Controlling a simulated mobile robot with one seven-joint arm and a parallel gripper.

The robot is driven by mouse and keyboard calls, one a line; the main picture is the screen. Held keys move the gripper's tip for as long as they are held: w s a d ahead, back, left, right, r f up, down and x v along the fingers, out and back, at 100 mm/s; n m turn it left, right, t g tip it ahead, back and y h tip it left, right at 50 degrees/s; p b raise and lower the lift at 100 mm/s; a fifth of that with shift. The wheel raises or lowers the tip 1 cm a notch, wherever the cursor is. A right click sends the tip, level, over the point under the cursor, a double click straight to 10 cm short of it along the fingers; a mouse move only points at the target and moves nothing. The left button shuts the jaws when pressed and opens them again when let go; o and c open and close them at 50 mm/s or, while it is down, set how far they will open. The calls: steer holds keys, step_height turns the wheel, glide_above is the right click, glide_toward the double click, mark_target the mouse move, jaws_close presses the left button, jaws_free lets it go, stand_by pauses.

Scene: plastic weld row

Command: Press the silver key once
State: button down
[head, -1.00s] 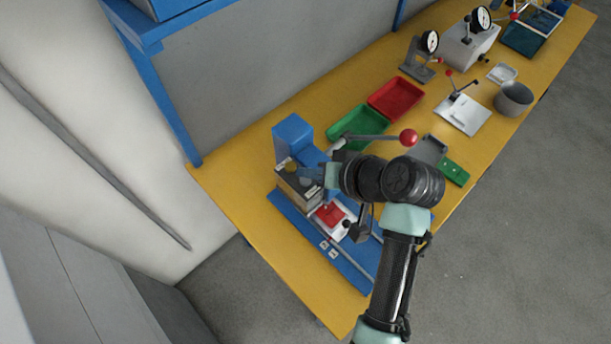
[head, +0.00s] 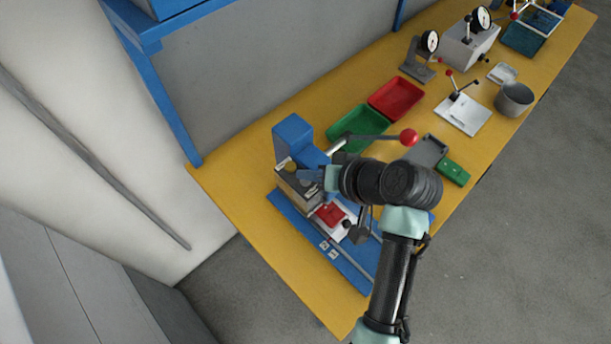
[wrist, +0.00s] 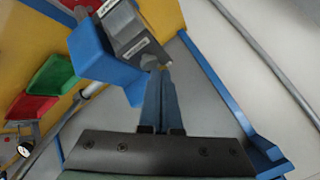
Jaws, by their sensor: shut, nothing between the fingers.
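A dark box with a pale front (head: 296,192) stands on the blue fixture at the near end of the bench, with a yellowish round knob (head: 290,165) on top. My gripper (head: 302,175) is shut and empty, its fingertips at the top of this box. In the wrist view the shut fingertips (wrist: 160,70) are beside a small grey, silver-looking round part (wrist: 149,62) on the grey box (wrist: 131,36) with white labels. This may be the silver key. I cannot tell whether the fingers touch it; in the head view the gripper hides that spot.
A blue upright (head: 293,136) stands behind the box. A lever with a red ball (head: 408,137) reaches over the bench near my arm. Green (head: 357,125) and red (head: 396,98) trays lie farther along. Bare yellow bench (head: 228,187) shows at the left.

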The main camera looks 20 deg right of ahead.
steer(key=shift+f+b, duration=0.35)
steer(key=shift+f, duration=0.35)
stand_by(0.4)
steer(key=shift+r, duration=0.1)
steer(key=shift+r+p, duration=1)
steer(key=shift+p, duration=0.1)
step_height(320, 180, up, 5)
steer(key=p, duration=0.4)
steer(key=shift+p, duration=0.4)
stand_by(0.3)
